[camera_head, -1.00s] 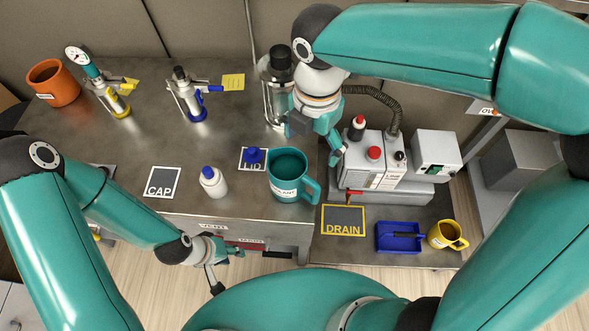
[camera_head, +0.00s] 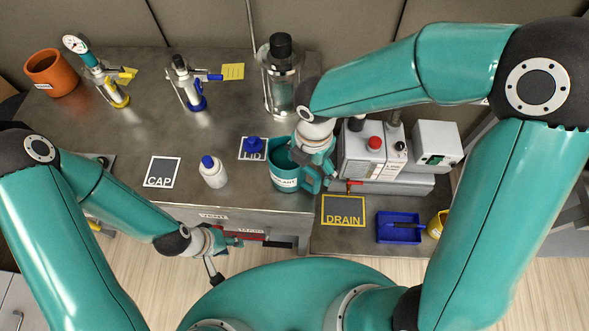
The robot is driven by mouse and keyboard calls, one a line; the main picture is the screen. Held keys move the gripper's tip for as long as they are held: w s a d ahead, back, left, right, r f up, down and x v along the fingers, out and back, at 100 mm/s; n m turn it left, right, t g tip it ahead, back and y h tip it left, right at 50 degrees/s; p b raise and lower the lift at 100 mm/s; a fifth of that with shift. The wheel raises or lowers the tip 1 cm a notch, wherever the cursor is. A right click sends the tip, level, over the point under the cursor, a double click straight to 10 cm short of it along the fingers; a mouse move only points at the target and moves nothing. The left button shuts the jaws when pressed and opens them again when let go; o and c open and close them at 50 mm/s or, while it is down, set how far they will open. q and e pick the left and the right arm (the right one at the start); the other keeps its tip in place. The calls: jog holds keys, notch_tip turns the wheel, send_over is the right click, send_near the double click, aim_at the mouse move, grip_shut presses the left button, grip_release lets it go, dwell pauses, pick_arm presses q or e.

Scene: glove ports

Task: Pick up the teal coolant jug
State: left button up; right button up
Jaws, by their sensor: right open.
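The teal coolant jug (camera_head: 281,181) stands upright near the front right of the grey bench, its handle on the right side. My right gripper (camera_head: 319,170) is open at the jug's right side, over the handle, and hides part of the rim and handle. I cannot tell whether its fingers touch the handle. My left gripper (camera_head: 236,241) is low in front of the bench's front edge, away from the jug. Its fingers are too small to read.
A white bottle with a blue cap (camera_head: 213,172) stands left of the jug, and a blue lid (camera_head: 254,146) sits behind it. A grey pump unit (camera_head: 375,155) is close on the right. The DRAIN mat (camera_head: 344,211) and a blue tray (camera_head: 398,240) lie lower right.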

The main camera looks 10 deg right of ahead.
aim_at(310, 169)
notch_tip(310, 169, down, 3)
jog(key=shift+f, duration=0.15)
grip_shut()
dwell(0.4)
